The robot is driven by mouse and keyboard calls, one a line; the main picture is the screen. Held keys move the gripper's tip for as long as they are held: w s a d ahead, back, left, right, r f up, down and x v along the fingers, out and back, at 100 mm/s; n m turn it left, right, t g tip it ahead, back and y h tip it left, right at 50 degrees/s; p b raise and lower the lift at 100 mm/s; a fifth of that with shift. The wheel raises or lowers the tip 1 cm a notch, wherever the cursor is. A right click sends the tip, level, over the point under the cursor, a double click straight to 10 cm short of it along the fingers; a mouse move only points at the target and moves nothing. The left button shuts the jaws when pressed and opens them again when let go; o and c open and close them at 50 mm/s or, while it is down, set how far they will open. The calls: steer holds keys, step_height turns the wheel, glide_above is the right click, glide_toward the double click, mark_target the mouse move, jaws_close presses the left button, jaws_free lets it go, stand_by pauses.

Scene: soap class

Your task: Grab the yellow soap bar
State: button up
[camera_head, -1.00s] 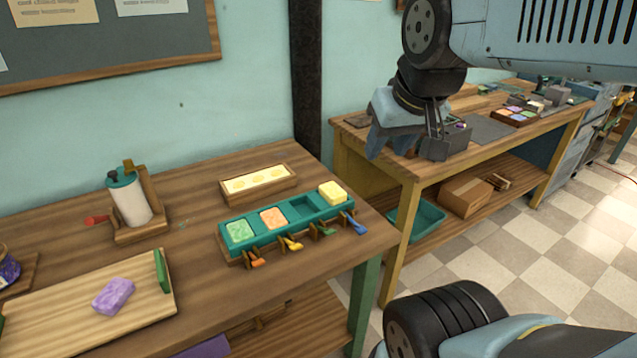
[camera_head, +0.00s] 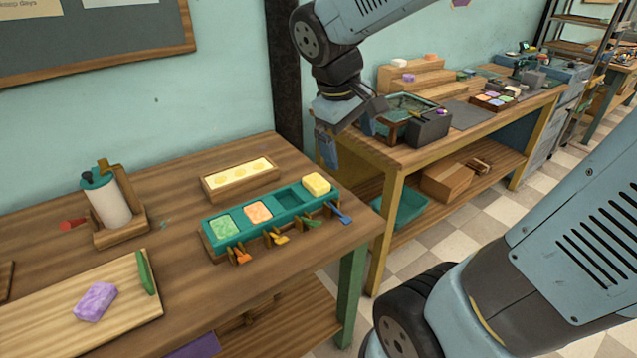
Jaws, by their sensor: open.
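The yellow soap bar (camera_head: 316,184) sits in the right end compartment of a teal tray (camera_head: 287,200) on the near wooden table. Its top stands above the tray's rim. A green bar (camera_head: 223,227) and an orange bar (camera_head: 257,212) lie in the tray's left compartments, and the compartment beside the yellow bar is empty. My gripper (camera_head: 334,142) is open and empty. It points down, above and slightly right of the yellow bar in the picture, apart from it.
Small coloured levers (camera_head: 278,238) stick out along the tray's front. A wooden box with pale yellow rounds (camera_head: 240,175) lies behind it. A purple bar (camera_head: 95,302) rests on a board at left. A second table (camera_head: 385,165) with a glass box stands at right.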

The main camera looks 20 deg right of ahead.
steer(key=w+a+f+n+t+h, duration=0.1)
steer(key=w+a+f+n+h, duration=0.2)
steer(key=w+a+f+n, duration=0.2)
steer(key=w+a+f+n+h, duration=0.3)
steer(key=w+a+f+n, duration=0.2)
steer(key=w+f, duration=0.1)
steer(key=w+a+f+n+t+h, duration=0.1)
steer(key=w+a+f+n+h, duration=0.2)
steer(key=w+a+f+n, duration=0.2)
steer(key=shift+w+f+n+t+h, duration=0.15)
steer(key=shift+f+n+h, duration=0.1)
steer(key=shift+f, duration=0.55)
steer(key=shift+w+f+n+t+h, duration=0.15)
steer(key=shift+f+n, duration=0.1)
steer(key=shift+f, duration=0.5)
steer(key=shift+d+f, duration=0.1)
steer(key=shift+f, duration=0.05)
glide_toward(309, 183)
steer(key=x, duration=0.4)
steer(key=shift+s, duration=0.25)
steer(key=shift+x, duration=2.65)
steer(key=shift+w, duration=0.25)
steer(key=c, duration=0.9)
